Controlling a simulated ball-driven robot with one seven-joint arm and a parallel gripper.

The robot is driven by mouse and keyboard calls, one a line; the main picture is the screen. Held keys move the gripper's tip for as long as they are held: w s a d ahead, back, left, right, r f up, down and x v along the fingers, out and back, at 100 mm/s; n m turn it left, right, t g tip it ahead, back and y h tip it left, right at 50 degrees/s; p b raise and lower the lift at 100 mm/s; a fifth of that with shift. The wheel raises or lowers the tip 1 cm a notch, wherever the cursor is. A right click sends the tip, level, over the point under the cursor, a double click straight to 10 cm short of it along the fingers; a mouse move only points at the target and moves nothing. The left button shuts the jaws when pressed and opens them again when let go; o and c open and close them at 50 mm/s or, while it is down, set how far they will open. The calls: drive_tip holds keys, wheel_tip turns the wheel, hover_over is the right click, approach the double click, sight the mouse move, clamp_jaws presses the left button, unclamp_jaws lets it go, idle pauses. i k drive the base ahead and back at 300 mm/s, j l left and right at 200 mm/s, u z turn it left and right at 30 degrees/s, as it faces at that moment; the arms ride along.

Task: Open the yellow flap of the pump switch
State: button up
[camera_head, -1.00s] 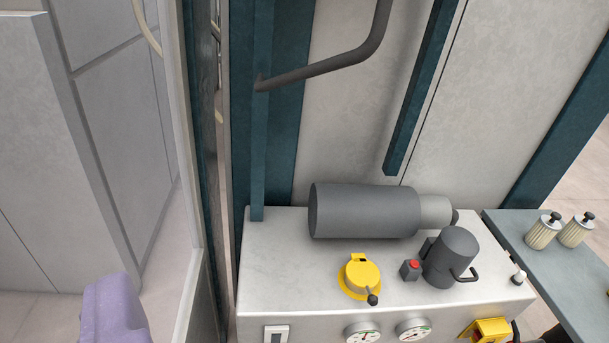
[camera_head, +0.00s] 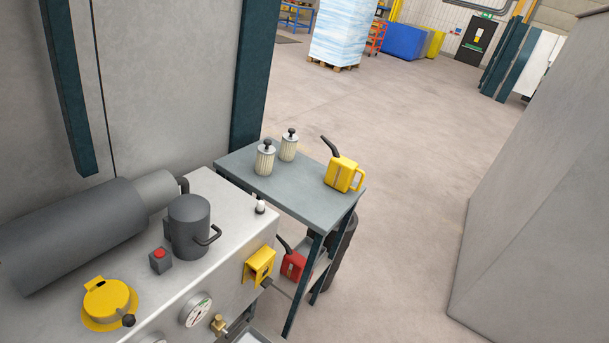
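A yellow box-shaped fitting (camera_head: 259,265) is on the front face of the metal tank unit (camera_head: 239,213), near its right end. It looks like the pump switch with its yellow flap. It is small and seen at an angle, so I cannot tell how the flap stands. A dark cable or rod shows beside its lower right. A separate round yellow cap (camera_head: 108,303) with a dark knob sits on top of the unit. My gripper is not in view.
A red button box (camera_head: 160,260), grey motor (camera_head: 85,234) and dark canister (camera_head: 190,226) are on the unit. A pressure gauge (camera_head: 196,311) is on its front. A side table (camera_head: 311,191) holds a yellow can (camera_head: 343,173). Open floor lies right, before a grey block (camera_head: 540,200).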

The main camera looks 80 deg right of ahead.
sight(261, 278)
drive_tip(key=z, duration=1.65)
